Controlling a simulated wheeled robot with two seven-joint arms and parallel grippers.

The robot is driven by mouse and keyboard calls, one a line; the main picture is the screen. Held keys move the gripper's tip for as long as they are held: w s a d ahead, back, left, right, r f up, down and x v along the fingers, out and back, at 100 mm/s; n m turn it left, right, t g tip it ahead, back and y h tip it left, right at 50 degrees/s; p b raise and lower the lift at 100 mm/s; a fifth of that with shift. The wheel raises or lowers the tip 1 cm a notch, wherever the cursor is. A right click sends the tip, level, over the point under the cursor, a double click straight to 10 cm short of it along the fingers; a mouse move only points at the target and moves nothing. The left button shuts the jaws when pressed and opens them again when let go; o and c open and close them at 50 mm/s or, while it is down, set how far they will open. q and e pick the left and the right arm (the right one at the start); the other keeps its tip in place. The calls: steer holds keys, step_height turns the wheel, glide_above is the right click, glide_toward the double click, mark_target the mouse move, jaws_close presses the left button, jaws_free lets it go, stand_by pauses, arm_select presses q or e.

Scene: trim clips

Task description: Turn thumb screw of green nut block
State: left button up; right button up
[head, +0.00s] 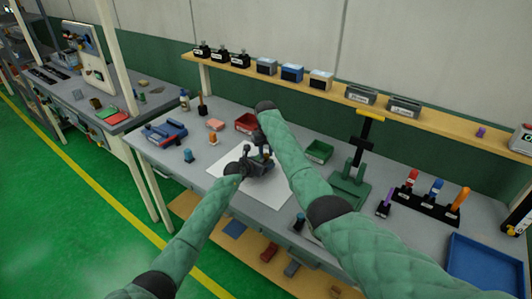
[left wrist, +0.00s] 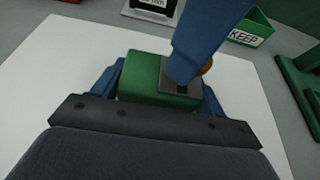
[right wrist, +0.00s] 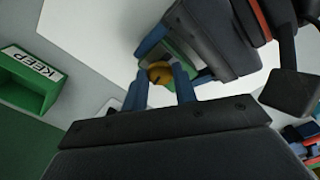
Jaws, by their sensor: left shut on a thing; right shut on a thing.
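The green nut block (left wrist: 148,78) lies over the white sheet (head: 220,178), held between the blue fingers of my left gripper (left wrist: 160,88). A grey plate sits on one end of the block. The brass thumb screw (right wrist: 160,72) is at that end, between the blue fingers of my right gripper (right wrist: 160,88), which is shut on it. In the left wrist view a blue finger of the right gripper covers most of the screw (left wrist: 207,68). In the head view both grippers meet over the sheet and largely hide the block.
A green KEEP bin (head: 319,151) and a red bin (head: 246,122) stand behind the sheet. A green press-like stand (head: 350,188) is to the right. A blue vise-like tool (head: 165,133) lies at the left. A rack of coloured-handled tools (head: 428,205) and a blue tray (head: 485,262) are farther right.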

mark_target(266, 155)
arm_select(q)
steer(key=shift+f, duration=0.1)
arm_select(e)
steer(key=shift+r+m, duration=0.1)
steer(key=shift+m, duration=1)
steer(key=o, duration=1)
step_height(266, 155, up, 12)
steer(key=shift+f, duration=0.1)
arm_select(q)
steer(key=o, duration=1.2)
steer(key=shift+c, duration=0.2)
